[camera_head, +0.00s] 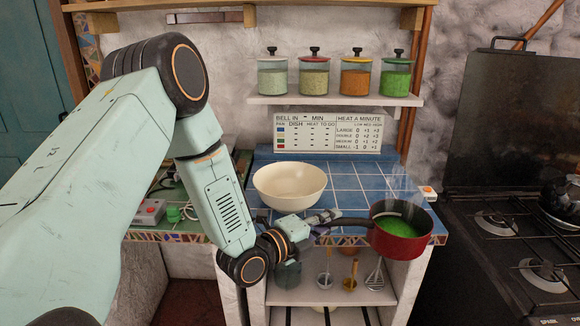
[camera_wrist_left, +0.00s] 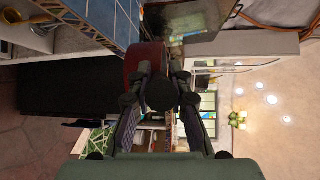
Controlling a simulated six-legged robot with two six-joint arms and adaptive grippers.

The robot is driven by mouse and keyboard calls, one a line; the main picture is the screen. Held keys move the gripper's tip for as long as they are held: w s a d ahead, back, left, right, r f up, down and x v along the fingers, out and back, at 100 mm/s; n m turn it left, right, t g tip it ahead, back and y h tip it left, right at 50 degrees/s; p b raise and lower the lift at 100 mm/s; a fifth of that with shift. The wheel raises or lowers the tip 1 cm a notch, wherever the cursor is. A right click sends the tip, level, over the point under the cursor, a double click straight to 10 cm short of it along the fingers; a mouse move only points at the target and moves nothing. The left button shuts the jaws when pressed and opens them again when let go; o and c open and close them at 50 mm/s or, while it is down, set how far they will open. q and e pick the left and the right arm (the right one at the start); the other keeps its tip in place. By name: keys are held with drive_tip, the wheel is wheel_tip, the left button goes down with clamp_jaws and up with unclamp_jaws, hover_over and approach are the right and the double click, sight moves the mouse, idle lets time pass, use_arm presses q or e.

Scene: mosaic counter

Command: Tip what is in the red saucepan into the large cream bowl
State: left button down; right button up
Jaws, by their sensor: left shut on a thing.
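The red saucepan (camera_head: 402,246) is at the front right corner of the blue-tiled counter, upright, with bright green contents (camera_head: 400,228) and faint steam above. Its underside overlaps the counter's front edge in the picture; I cannot tell whether it touches the counter. My left gripper (camera_head: 330,219) is shut on its dark handle (camera_head: 352,222), which points left. In the left wrist view the dark fingers (camera_wrist_left: 160,85) close in front of the red pan side (camera_wrist_left: 145,58). The large cream bowl (camera_head: 290,188) stands on the tiles, left of the pan and behind my gripper; it looks empty. My right gripper is not in view.
The blue-tiled counter (camera_head: 345,180) has free room between bowl and back wall. A shelf (camera_head: 335,100) with several jars hangs above a printed sign (camera_head: 328,133). A black gas hob (camera_head: 510,245) stands right. Utensils hang below the counter's front.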

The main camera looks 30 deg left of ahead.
use_arm(q)
drive_tip(key=a+r+n+y+p, duration=0.1)
drive_tip(key=a+r+n+y, duration=0.2)
drive_tip(key=a+y, duration=0.3)
drive_tip(key=w+a+r+n+g+y+p, duration=0.1)
drive_tip(key=a+r+n+y+p, duration=0.1)
drive_tip(key=a+n+y, duration=0.4)
drive_tip(key=shift+w+a+r+n, duration=0.3)
drive_tip(key=shift+a+r, duration=0.4)
drive_tip(key=shift+r, duration=0.05)
